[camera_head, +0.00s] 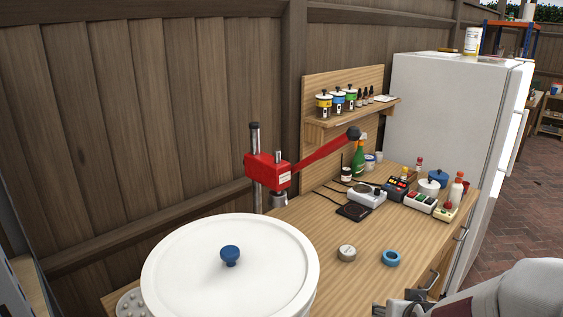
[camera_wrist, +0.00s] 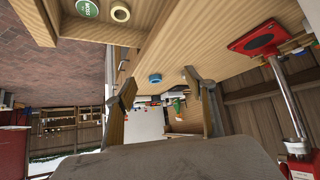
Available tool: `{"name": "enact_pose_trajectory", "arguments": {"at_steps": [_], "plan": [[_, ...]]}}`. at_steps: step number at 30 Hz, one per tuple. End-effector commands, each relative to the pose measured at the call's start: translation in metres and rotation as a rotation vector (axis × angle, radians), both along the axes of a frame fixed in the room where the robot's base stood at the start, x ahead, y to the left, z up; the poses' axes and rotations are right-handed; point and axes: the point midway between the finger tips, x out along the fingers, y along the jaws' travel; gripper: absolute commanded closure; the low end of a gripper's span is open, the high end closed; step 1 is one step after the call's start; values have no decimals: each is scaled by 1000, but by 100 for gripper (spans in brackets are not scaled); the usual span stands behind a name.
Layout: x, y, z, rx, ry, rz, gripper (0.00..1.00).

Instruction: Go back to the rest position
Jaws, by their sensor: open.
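My gripper (camera_head: 408,297) shows at the lower right of the head view, partly cut off by the frame, beside the bench's front edge. In the wrist view my gripper (camera_wrist: 160,80) has its two fingers spread wide with nothing between them. The wooden bench (camera_head: 322,235) lies to its left in the head view. A blue ring (camera_head: 391,258) and a small round tan-topped piece (camera_head: 347,253) lie on the bench near it, apart from the fingers. The blue ring also shows beyond the fingers in the wrist view (camera_wrist: 155,79).
A big white lidded vessel (camera_head: 190,270) with a blue knob fills the lower left. A red lever press (camera_head: 268,172) stands behind it. A scale (camera_head: 367,196), button boxes (camera_head: 420,201) and bottles crowd the bench's far end. A white fridge (camera_head: 440,110) stands behind.

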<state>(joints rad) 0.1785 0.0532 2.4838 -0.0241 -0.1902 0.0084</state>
Motion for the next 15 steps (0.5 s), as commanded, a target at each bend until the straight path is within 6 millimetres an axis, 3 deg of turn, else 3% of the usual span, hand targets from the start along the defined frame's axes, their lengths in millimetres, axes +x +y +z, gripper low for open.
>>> {"name": "enact_pose_trajectory", "arguments": {"at_steps": [15], "plan": [[-66, 36, 54, 13, 99, 54, 45]]}}
